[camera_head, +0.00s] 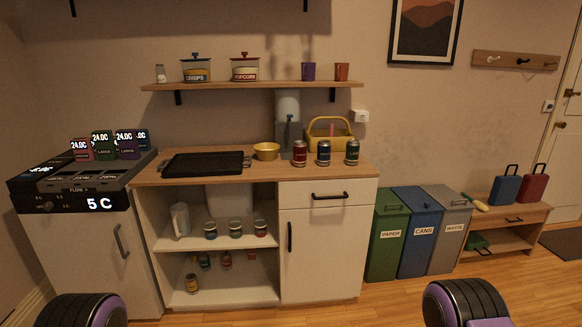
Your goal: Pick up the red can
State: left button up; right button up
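A red can (300,153) stands upright on the wooden counter (265,172), leftmost in a row of three. A blue can (324,153) and a green can (352,153) stand to its right with small gaps. Another small can with red on it (260,229) stands on the cabinet's inner shelf, and a reddish one (226,261) is on the level below. Only rounded black and purple parts of my arms show at the bottom left and bottom right, well short of the counter. Neither gripper is in view.
A black tray (205,163) and yellow bowl (266,151) are left of the cans; a yellow basket (330,134) is behind. A wall shelf (250,87) hangs above. Green, blue and grey bins (420,230) stand to the right. The floor in front is clear.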

aim_at(299, 147)
jog(key=z, duration=0.2)
jog(key=i, duration=1.8)
jog(key=z, duration=0.25)
